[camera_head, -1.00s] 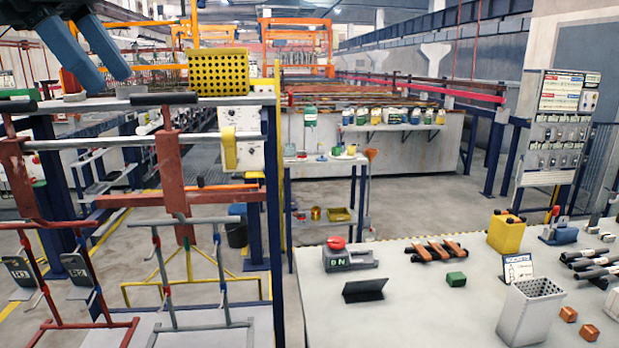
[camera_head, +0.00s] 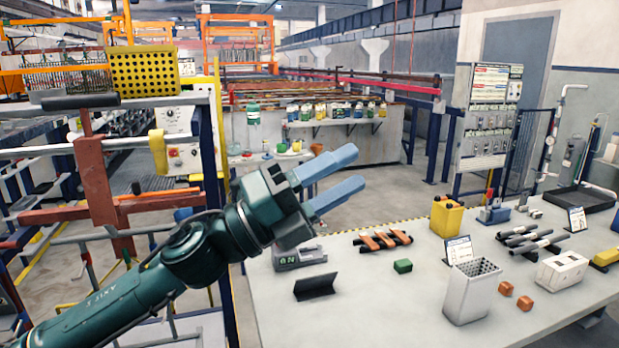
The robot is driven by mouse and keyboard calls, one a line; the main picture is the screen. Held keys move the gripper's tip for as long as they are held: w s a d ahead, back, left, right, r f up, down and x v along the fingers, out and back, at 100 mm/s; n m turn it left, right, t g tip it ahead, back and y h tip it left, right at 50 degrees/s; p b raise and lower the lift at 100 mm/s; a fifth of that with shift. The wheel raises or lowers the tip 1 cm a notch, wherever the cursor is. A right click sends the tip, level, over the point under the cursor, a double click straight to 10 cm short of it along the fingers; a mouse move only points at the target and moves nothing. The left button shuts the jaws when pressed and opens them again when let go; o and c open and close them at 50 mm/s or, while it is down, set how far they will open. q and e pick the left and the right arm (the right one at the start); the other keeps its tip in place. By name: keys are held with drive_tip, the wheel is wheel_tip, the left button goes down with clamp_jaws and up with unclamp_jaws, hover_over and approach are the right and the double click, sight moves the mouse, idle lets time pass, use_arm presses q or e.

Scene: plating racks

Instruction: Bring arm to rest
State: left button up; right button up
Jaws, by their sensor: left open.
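My left gripper (camera_head: 332,182) is in the head camera view, on a dark green arm that comes in from the lower left. Its two light blue fingers point to the right and are apart, with nothing between them. It is in front of the near left part of the grey worktable (camera_head: 400,320), and it hides part of the floor and the small stand behind. My right gripper is not in view.
The table holds a grey perforated bin (camera_head: 468,295), a yellow container (camera_head: 447,217), a green block (camera_head: 402,266), a black angled plate (camera_head: 315,287) and orange-brown bars (camera_head: 383,241). A red rack frame (camera_head: 100,190) stands at the left. The table's front middle is clear.

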use_arm(q)
drive_tip(key=w+a+f+n+t+y, duration=0.1)
drive_tip(key=a+f+n+t+y, duration=0.2)
drive_tip(key=a+f+n+y, duration=0.4)
drive_tip(key=a+f+n+t+y, duration=0.3)
drive_tip(key=f+n+y, duration=0.2)
drive_tip(key=f+n, duration=0.55)
drive_tip(key=w+a+f+n+t+y, duration=0.1)
drive_tip(key=a+f+n+t+y, duration=0.25)
drive_tip(key=f+n+y, duration=0.55)
drive_tip(key=s+a+f+n+g+y, duration=0.1)
drive_tip(key=s+a+f+n+g, duration=0.45)
drive_tip(key=s+f, duration=0.5)
drive_tip(key=s+a+f+n+g, duration=0.5)
drive_tip(key=s+f, duration=0.3)
drive_tip(key=s, duration=0.6)
drive_tip(key=w+d+f+m+t+h, duration=0.1)
drive_tip(key=w+d+f+t, duration=0.3)
drive_tip(key=f, duration=0.5)
drive_tip(key=shift+w+d+f+m+t+h, duration=0.25)
drive_tip(key=shift+w+d+m+t+h, duration=0.2)
drive_tip(key=shift+w+h, duration=0.45)
drive_tip(key=shift+a, duration=0.1)
